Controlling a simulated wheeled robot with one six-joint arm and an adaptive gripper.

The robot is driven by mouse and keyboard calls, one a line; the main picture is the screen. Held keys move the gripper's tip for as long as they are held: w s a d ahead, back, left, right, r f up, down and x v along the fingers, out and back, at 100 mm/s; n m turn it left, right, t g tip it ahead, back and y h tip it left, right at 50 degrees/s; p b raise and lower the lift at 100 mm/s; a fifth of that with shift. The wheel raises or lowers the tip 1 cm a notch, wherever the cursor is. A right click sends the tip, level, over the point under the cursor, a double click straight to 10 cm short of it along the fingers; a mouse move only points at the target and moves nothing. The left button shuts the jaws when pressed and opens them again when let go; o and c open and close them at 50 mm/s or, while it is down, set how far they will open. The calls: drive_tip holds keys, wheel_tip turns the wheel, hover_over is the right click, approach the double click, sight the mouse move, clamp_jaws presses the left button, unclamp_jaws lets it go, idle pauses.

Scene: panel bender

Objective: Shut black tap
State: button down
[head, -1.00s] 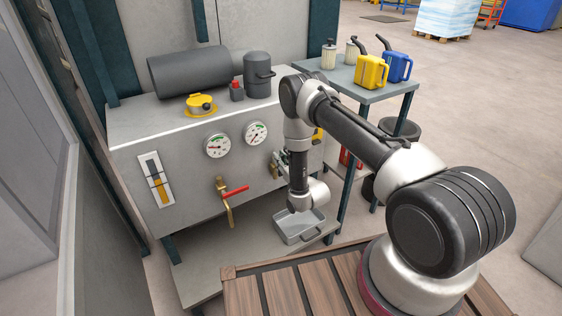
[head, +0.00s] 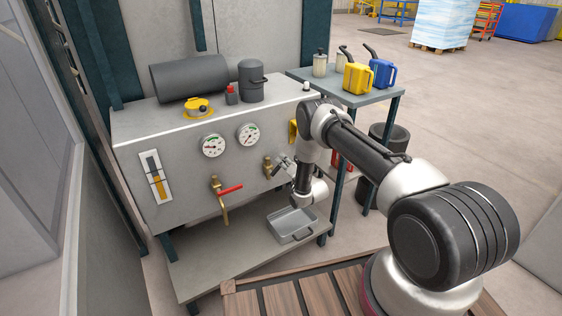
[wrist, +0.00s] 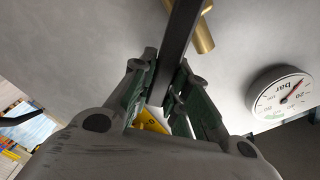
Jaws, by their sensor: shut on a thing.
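The black tap has a brass body (head: 267,167) on the front of the grey tank, right of the red-handled tap (head: 221,192). Its black lever (wrist: 181,40) runs between my fingers in the wrist view, with brass (wrist: 204,34) behind it. My gripper (wrist: 166,78) is shut on this lever, with a finger pad on each side. In the head view my gripper (head: 281,164) is at the tap, and it hides most of the lever there.
Two gauges (head: 213,146) sit above the taps, and one dial (wrist: 283,97) shows in the wrist view. A metal tray (head: 291,224) stands on the shelf below. A side table (head: 350,98) with yellow and blue cans stands to the right.

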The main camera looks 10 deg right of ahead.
drive_tip(key=shift+w+d+f+m, duration=0.1)
drive_tip(key=shift+d+f+m, duration=0.2)
drive_tip(key=shift+f+m, duration=0.8)
drive_tip(key=shift+w+d+f+m, duration=0.1)
drive_tip(key=shift+d+f+m, duration=0.4)
drive_tip(key=shift+m, duration=1.15)
drive_tip(key=shift+w+d+f+m, duration=0.1)
drive_tip(key=shift+f+m, duration=0.9)
drive_tip(key=shift+m, duration=0.35)
drive_tip(key=shift+s, duration=0.1)
drive_tip(key=c, duration=1.4)
unclamp_jaws()
drive_tip(key=shift+f, duration=0.1)
drive_tip(key=shift+o, duration=0.2)
drive_tip(key=v, duration=1.2)
